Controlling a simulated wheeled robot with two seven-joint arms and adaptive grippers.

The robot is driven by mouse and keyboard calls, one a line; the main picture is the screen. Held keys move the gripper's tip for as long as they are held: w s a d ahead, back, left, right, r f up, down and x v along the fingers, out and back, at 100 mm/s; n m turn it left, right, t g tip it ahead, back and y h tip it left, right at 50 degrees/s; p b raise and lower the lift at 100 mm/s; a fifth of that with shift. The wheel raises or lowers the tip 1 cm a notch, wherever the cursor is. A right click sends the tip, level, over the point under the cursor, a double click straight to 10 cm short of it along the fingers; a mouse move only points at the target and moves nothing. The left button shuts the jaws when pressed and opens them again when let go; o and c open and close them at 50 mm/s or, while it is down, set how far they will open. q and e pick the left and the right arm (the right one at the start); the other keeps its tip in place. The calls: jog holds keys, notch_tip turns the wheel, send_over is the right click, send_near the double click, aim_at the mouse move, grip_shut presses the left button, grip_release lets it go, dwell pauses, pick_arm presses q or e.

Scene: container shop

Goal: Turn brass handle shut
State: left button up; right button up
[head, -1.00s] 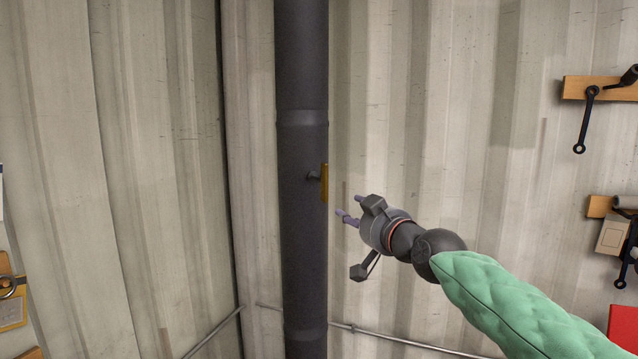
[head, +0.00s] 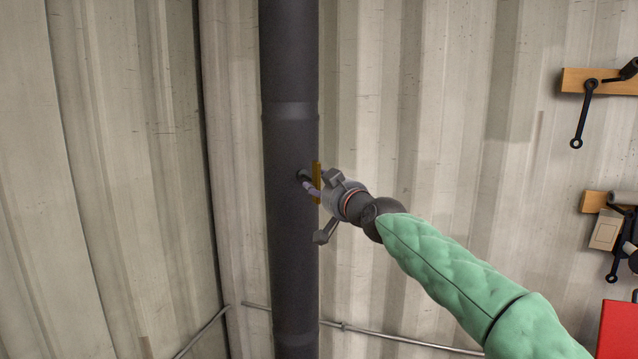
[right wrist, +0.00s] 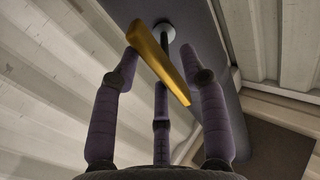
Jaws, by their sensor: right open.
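The brass handle (head: 316,182) is a narrow golden bar on a short stem on the dark vertical pipe (head: 290,130). In the head view it stands upright at the pipe's right side. My right gripper (head: 311,188) is at the handle, its fingers partly hidden by it. In the right wrist view the handle (right wrist: 157,60) runs slantwise between the purple fingers of the right gripper (right wrist: 160,85), which are spread open around it. I cannot tell whether any finger touches it. The left gripper is not in view.
Corrugated metal walls meet in a corner behind the pipe. A thin conduit (head: 400,339) runs low along the right wall. Wooden racks with dark tools (head: 583,115) hang at the right, above a red object (head: 617,330). The space left of the pipe is clear.

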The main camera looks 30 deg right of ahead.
jog(key=shift+w, duration=0.25)
jog(key=shift+w+d+f, duration=0.1)
jog(key=shift+w+f, duration=0.1)
jog(key=shift+w, duration=0.4)
jog(key=shift+s+r, duration=0.1)
jog(key=shift+s, duration=0.1)
jog(key=shift+c, duration=1.2)
grip_shut()
